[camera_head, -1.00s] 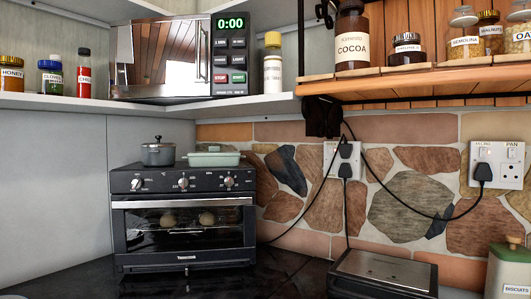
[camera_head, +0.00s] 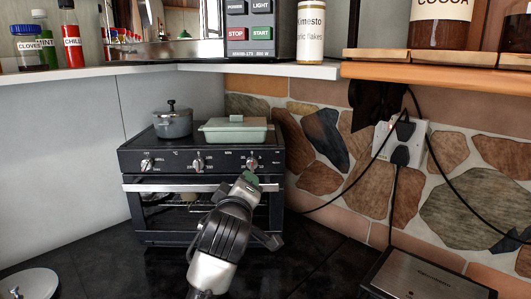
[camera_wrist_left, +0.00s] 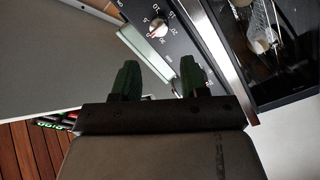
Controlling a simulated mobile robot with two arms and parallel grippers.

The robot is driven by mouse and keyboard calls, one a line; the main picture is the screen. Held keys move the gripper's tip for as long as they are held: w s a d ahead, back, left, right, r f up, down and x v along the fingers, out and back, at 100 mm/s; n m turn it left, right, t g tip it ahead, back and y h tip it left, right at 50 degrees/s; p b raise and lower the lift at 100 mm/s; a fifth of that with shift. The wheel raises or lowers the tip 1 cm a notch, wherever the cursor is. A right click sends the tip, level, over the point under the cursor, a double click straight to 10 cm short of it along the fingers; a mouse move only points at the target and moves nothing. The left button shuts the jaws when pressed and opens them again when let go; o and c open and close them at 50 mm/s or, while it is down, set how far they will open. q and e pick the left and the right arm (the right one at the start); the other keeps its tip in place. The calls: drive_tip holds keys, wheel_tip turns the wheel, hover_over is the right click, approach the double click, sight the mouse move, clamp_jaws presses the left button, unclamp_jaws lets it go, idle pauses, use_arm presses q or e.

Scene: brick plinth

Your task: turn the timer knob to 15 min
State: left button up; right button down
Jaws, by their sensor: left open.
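The timer knob (camera_head: 252,163) is the right one of three knobs on the black oven (camera_head: 150,236). It has a pale grip bar. In the left wrist view a knob (camera_wrist_left: 157,27) with printed numbers around it lies beyond the fingertips; its exact setting is too small to read surely. My left gripper (camera_head: 249,181), with green fingertips, is in front of the oven just below the timer knob. In the left wrist view its two green fingers (camera_wrist_left: 157,72) are apart with nothing held between them. My right gripper is not in view.
A grey pot (camera_head: 173,123) and a pale green lidded dish (camera_head: 235,134) stand on the oven. A shelf (camera_head: 90,75) with jars and a microwave (camera_head: 250,28) hangs above. A socket with cables (camera_head: 402,142) and a metal-topped appliance (camera_head: 428,275) are to the right.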

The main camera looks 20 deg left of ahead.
sight(251, 166)
use_arm(q)
drive_tip(key=p+x, duration=0.2)
drive_tip(key=x, duration=0.8)
drive_tip(key=shift+w+a+r+p, duration=0.15)
drive_tip(key=shift+w+a+p, duration=0.05)
drive_tip(key=shift+w+p, duration=0.15)
drive_tip(key=shift+c, duration=0.2)
drive_tip(key=c, duration=0.6)
